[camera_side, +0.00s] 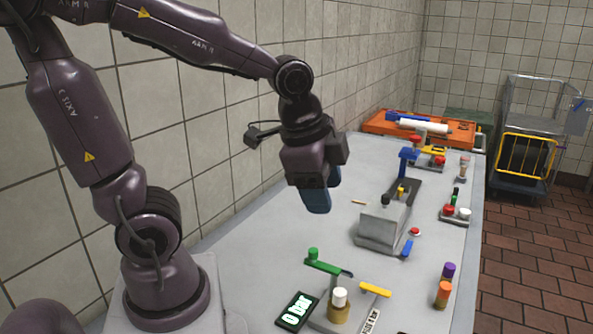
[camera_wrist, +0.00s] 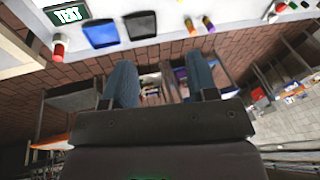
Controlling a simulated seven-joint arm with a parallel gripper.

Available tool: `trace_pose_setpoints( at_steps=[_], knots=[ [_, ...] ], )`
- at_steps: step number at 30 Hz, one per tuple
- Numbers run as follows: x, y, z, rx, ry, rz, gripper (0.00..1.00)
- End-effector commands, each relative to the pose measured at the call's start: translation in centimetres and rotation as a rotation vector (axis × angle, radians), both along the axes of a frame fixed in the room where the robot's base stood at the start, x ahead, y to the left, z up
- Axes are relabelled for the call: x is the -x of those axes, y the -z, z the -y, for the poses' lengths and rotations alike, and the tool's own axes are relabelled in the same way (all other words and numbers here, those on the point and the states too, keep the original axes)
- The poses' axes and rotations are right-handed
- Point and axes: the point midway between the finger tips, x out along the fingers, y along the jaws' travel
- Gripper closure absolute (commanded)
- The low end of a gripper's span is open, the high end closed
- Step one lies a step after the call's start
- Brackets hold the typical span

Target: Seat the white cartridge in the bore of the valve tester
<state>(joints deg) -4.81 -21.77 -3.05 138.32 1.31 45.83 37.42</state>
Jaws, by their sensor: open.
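What I take for the valve tester (camera_side: 325,318) stands at the front of the table in the side view, with a green lever, a yellow handle and a display reading 0 bar. A white-topped piece with a brass lower part (camera_side: 339,298) stands upright on it; I cannot tell whether this is the cartridge or how deep it sits. Another white-topped piece (camera_side: 464,214) is in a small holder at the right edge. My gripper (camera_side: 318,198) is high above the table, left of the grey block. Its blue fingers are apart and empty in the wrist view (camera_wrist: 162,82).
A grey block fixture (camera_side: 383,228) with a black knob stands mid-table. Purple and orange cylinders (camera_side: 445,284) stand near the right edge. An orange tray (camera_side: 420,128) lies at the back.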

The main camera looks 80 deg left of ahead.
Motion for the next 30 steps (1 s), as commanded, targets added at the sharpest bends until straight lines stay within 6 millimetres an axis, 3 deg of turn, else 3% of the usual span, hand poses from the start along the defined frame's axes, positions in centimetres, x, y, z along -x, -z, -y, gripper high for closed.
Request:
trace_pose_setpoints(
  at_steps=[3, 9, 30],
  knots=[
    [2.4, -2.6, 0.6, 0.117, -0.269, 0.109, 0.47],
    [4.7, -4.3, 1.1, 0.265, -0.531, 0.185, 0.47],
    [5.0, -4.5, 1.1, 0.291, -0.576, 0.194, 0.47]
  ],
)
